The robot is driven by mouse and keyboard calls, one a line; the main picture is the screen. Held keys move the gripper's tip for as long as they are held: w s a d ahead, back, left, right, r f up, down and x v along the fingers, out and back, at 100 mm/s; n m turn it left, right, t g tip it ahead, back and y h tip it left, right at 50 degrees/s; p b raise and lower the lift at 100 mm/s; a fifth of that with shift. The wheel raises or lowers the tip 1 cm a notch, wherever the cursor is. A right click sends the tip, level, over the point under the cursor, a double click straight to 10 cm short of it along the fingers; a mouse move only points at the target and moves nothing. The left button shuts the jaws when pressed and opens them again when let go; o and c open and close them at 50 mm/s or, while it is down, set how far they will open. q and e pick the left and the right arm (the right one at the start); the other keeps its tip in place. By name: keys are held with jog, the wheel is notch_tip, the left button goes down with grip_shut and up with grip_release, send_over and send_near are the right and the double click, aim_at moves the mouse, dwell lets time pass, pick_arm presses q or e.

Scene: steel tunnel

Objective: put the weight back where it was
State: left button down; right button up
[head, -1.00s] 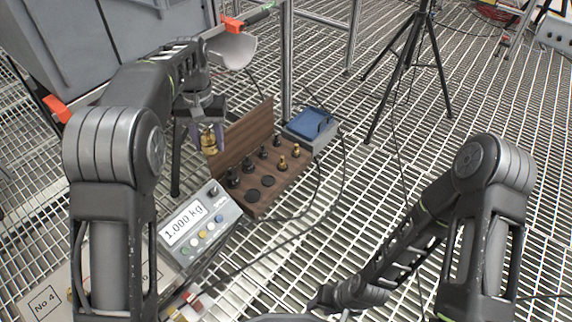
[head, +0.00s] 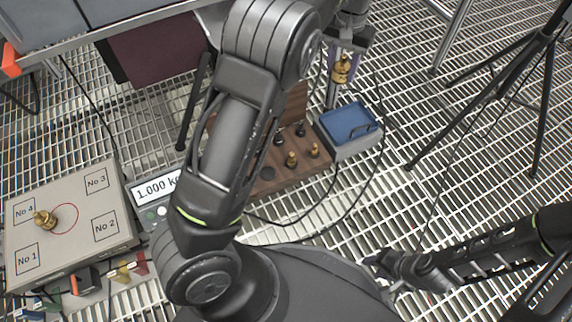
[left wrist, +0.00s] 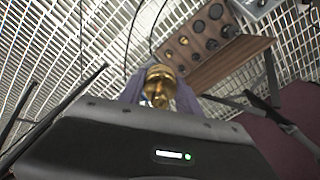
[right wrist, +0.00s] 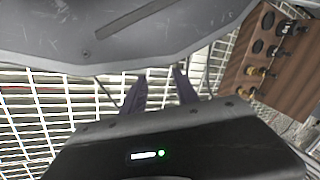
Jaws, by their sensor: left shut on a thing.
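A brass weight (head: 342,70) is held in my left gripper (head: 343,52), above and behind the wooden weight box (head: 268,187). It also shows between the fingers in the left wrist view (left wrist: 160,86). The box has black and brass weights and dark round sockets; my left arm hides its left part. Another brass weight (head: 44,220) stands on a grey platform (head: 75,255) marked No 1 to No 4, near a red circle. My right gripper (head: 385,262) is low at the right, empty, its fingers apart in the right wrist view (right wrist: 160,92).
A scale display (head: 157,188) reading 1.000 kg is partly behind my left arm. A blue-topped case (head: 350,123) sits behind the box at its right. A black tripod (head: 525,90) stands at the right. Cables lie on the grated floor, which is open at right.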

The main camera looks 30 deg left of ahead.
pick_arm(q)
jog(key=shift+w+d, duration=0.15)
jog(key=shift+w, duration=0.15)
jog(key=shift+r, duration=0.1)
pick_arm(e)
jog(key=shift+w+d, duration=0.15)
jog(key=shift+w, duration=0.05)
jog(key=shift+o, duration=0.4)
